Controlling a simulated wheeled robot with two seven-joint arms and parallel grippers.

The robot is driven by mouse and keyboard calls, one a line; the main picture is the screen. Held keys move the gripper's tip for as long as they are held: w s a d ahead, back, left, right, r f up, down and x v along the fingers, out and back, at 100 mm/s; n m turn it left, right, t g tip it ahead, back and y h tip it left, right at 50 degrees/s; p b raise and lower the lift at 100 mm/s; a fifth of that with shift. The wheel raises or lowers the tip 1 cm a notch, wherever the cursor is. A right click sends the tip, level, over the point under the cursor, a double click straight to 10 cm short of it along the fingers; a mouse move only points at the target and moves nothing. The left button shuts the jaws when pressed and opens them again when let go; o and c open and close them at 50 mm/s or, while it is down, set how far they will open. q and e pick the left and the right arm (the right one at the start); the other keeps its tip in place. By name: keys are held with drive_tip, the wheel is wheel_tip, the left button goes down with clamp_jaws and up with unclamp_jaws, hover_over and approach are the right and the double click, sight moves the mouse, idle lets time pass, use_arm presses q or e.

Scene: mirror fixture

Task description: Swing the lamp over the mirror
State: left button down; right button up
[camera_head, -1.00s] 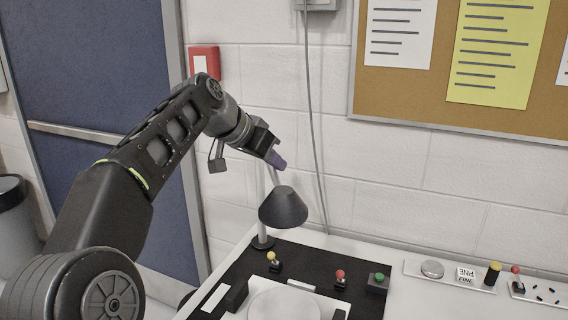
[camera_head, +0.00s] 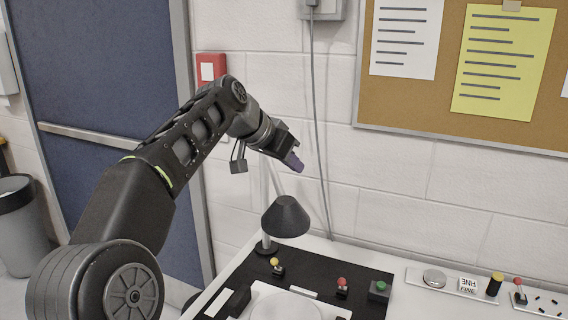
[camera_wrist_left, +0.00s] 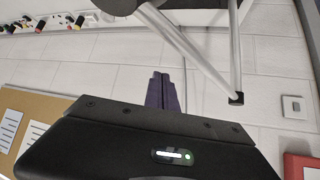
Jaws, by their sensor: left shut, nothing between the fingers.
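The desk lamp has a dark cone-shaped shade (camera_head: 286,218), a pale thin arm and a round dark base (camera_head: 265,248) on the black mat (camera_head: 335,260). A pale round disc (camera_head: 300,309), likely the mirror, lies in front of the lamp and is cut off by the bottom edge. My left gripper (camera_head: 294,161) is shut and empty, above the shade and apart from it in the head view. Its purple fingers (camera_wrist_left: 162,92) show together in the left wrist view, with the lamp's pale rods (camera_wrist_left: 192,50) beside them. My right gripper is out of view.
On the mat are a yellow-topped lever (camera_head: 275,265), a red-topped lever (camera_head: 342,286) and a green button box (camera_head: 379,290). A strip with small parts (camera_head: 448,284) lies to the right. The wall with the corkboard (camera_head: 450,115) stands close behind the lamp.

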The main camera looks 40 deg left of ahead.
use_arm(q)
drive_tip(key=s+a+r, duration=0.4)
drive_tip(key=s+r, duration=0.1)
drive_tip(key=r, duration=0.1)
drive_tip(key=shift+s+r+p, duration=0.25)
drive_tip(key=shift+r+p, duration=0.1)
drive_tip(key=shift+r, duration=0.05)
drive_tip(key=shift+d, duration=0.1)
